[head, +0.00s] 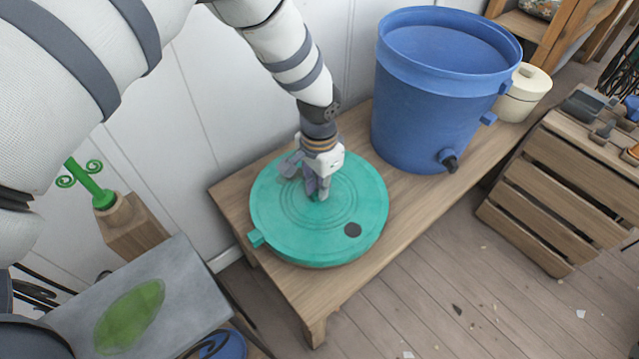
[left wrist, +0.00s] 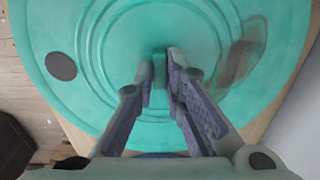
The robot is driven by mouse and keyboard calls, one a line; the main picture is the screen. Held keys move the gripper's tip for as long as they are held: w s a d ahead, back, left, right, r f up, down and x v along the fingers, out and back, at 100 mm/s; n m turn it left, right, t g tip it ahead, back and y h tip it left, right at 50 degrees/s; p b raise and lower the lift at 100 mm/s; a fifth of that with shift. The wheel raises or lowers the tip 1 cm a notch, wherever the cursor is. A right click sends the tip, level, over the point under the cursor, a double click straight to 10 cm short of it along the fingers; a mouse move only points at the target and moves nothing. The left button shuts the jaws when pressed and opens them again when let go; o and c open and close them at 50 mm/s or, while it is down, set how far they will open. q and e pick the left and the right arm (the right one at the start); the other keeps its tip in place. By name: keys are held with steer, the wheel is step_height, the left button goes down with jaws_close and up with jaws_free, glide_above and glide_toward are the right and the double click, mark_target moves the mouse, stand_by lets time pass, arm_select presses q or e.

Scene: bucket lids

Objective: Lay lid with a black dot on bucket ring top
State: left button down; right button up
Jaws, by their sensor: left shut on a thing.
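The teal round lid (head: 285,222) with a black dot (head: 353,229) lies flat at the left part of the wooden bench. It also fills most of the left wrist view (left wrist: 110,40), with the dot (left wrist: 61,66) at the left. My left gripper (head: 321,192) points down at the lid's middle. In the left wrist view its fingers (left wrist: 160,78) are shut on the lid's small central knob. The blue bucket (head: 425,115) stands upright on the bench, right of the lid, with its open ring top (head: 440,50) clear. My right gripper is not in view.
The wooden bench (head: 345,285) carries both. A cream pot (head: 524,95) stands right of the bucket. A wooden crate (head: 560,185) with tools stands at the right. A grey board with a green patch (head: 130,316) is at the lower left. A white wall is behind.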

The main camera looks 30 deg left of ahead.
arm_select(q)
steer(key=shift+f, duration=0.25)
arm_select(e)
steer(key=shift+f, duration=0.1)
arm_select(q)
steer(key=c, duration=1.6)
jaws_free()
steer(key=shift+c, duration=0.4)
step_height(320, 180, up, 9)
steer(key=p, duration=0.6)
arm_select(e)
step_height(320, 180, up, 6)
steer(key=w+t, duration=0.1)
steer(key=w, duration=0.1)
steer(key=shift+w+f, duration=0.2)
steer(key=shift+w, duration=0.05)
